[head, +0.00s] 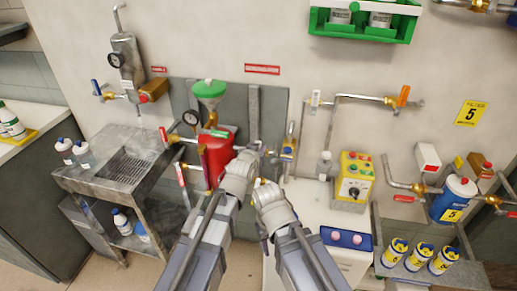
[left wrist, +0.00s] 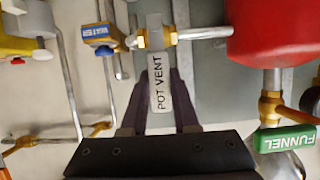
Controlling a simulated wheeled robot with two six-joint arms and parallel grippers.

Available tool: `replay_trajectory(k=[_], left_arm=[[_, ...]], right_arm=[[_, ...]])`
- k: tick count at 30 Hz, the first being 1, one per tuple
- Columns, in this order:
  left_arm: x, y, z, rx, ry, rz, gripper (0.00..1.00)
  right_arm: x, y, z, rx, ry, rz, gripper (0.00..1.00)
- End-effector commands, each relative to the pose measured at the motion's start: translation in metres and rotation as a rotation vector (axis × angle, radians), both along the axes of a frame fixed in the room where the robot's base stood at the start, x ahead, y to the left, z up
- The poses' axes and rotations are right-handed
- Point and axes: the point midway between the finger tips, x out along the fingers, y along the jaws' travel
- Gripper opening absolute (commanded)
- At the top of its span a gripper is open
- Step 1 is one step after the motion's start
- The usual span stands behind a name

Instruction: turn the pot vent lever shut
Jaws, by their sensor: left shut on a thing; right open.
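The pot vent lever is a grey handle marked POT VENT (left wrist: 160,80) in the left wrist view. It hangs from a brass valve (left wrist: 156,38) and points across the pipe that runs to the red pot (left wrist: 275,28). My left gripper (left wrist: 160,90) is shut on the lever, with one dark finger along each side. In the head view my left gripper (head: 254,152) is just right of the red pot (head: 219,158) and hides the lever. My right gripper (head: 260,184) is below it, open, with nothing visible in it.
A blue WATER handle (left wrist: 101,34) is left of the lever in the left wrist view, and a green FUNNEL handle (left wrist: 285,138) is at lower right. In the head view, a green funnel (head: 209,90) rises above the pot. A yellow control box (head: 354,178) stands to the right.

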Motion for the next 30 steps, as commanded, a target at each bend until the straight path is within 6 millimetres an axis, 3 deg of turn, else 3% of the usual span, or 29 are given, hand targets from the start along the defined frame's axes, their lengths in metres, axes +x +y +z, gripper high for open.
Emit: replay_trajectory(k=[8, 9, 17, 30], left_arm=[[-0.0014, -0.0010, -0.0017, 0.005, 0.006, -0.003, 0.00], [-0.0014, -0.0010, -0.0017, 0.005, 0.006, -0.003, 0.29], [-0.0007, -0.0005, -0.0009, 0.003, 0.002, -0.002, 0.59], [-0.0098, 0.0024, 0.0046, 0.002, 0.000, -0.001, 0.59]], right_arm=[[0.0000, 0.0000, -0.0003, 0.000, 0.000, 0.000, 0.48], [0.0000, 0.0000, -0.0003, 0.000, 0.000, 0.000, 0.48], [0.0000, 0.0000, -0.0002, 0.000, 0.000, 0.000, 0.48], [0.0000, 0.0000, 0.0048, 0.000, 0.000, 0.000, 0.48]])
